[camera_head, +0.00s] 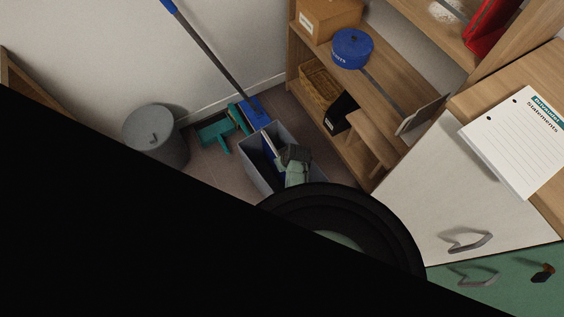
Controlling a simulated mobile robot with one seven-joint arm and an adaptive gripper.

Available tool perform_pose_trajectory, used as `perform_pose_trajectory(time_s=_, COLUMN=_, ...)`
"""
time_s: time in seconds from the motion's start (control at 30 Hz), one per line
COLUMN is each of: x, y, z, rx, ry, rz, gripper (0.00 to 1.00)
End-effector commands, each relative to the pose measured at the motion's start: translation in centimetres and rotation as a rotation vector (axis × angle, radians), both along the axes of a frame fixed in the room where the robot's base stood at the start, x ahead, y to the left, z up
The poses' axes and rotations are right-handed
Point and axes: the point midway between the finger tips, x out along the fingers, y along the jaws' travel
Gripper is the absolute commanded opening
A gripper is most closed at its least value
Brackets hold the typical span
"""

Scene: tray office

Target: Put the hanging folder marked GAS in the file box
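No folder with a readable GAS mark shows in the head view. A grey open box (253,174) stands on the floor near the middle. Blue and white upright pieces (270,150) and a grey-green bundle (297,168) are in it. I cannot tell whether it is the file box or whether any piece is a hanging folder. A black upright holder (341,112) with a white label stands low on the wooden shelf; its text is too small to read. My gripper is not recognisable in the view. A large black shape and a dark round part, probably mine, hide the lower left.
A grey lidded bin (156,136), a teal dustpan (216,132) and a blue-headed broom (256,112) are by the wall. The wooden shelf (376,97) holds a blue round tin (352,48) and a cardboard box (325,18). A Statements pad (517,143) lies on the right-hand desk.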

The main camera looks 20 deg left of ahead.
Motion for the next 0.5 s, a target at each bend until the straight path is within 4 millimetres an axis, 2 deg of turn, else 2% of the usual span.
perform_pose_trajectory(time_s=0.27, x=0.1, y=0.04, z=-0.12, rx=0.001, ry=-0.002, rz=0.0, gripper=0.0)
perform_pose_trajectory(time_s=0.3, x=0.05, y=0.02, z=-0.23, rx=0.0, ry=-0.001, rz=0.0, gripper=0.15)
perform_pose_trajectory(time_s=0.5, x=0.05, y=0.01, z=-0.12, rx=0.001, ry=-0.001, rz=0.0, gripper=0.28)
